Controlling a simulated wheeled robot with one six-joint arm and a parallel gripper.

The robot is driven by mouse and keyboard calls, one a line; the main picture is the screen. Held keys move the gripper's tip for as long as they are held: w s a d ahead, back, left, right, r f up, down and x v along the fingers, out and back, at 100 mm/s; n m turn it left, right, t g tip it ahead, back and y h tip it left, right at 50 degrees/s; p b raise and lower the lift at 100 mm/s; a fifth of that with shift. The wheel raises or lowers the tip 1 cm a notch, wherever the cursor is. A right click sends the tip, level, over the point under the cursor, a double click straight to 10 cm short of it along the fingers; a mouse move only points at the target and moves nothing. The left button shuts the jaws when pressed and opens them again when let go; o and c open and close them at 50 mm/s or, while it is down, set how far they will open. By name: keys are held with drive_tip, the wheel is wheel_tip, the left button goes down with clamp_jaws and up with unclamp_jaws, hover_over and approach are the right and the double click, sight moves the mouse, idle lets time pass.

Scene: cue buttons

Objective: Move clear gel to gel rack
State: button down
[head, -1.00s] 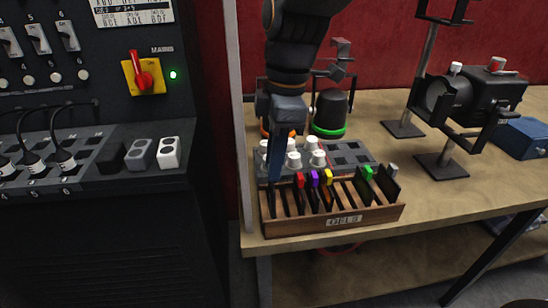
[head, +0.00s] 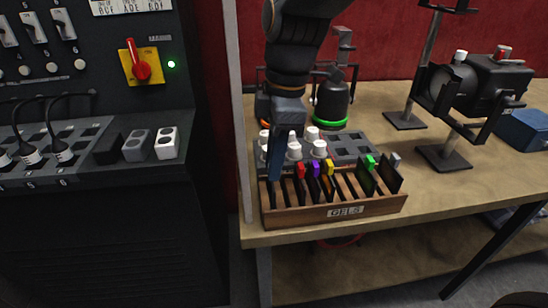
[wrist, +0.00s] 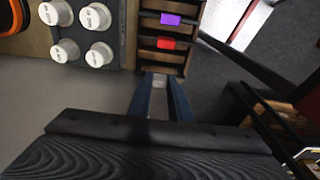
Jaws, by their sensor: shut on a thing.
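The gel rack (head: 345,211) is a wooden box marked GELS at the table's front left. Red (head: 300,169), purple (head: 315,169), yellow (head: 328,167) and green (head: 370,162) tabs stand in it, with a grey tab (head: 395,160) at its right end. My gripper (head: 275,178) points down at the rack's left end. In the wrist view my gripper (wrist: 158,82) is shut on a small pale tab, which seems to be the clear gel (wrist: 160,80). The gel's sheet is hidden, so I cannot tell how deep it sits in a slot.
White-capped pieces (head: 294,150) stand in a grey tray (head: 350,143) just behind the rack. A dark lamp with a green ring (head: 330,105) stands behind that. Optical stands (head: 443,157) and a blue box (head: 524,130) are at right. A control panel (head: 90,230) stands left.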

idle(0.3)
drive_tip(key=c, duration=1.5)
unclamp_jaws()
drive_tip(key=shift+c, duration=0.2)
wheel_tip(320, 180, up, 8)
drive_tip(key=shift+d+f+b, duration=0.2)
drive_tip(key=shift+d+b, duration=0.2)
drive_tip(key=shift+d, duration=0.05)
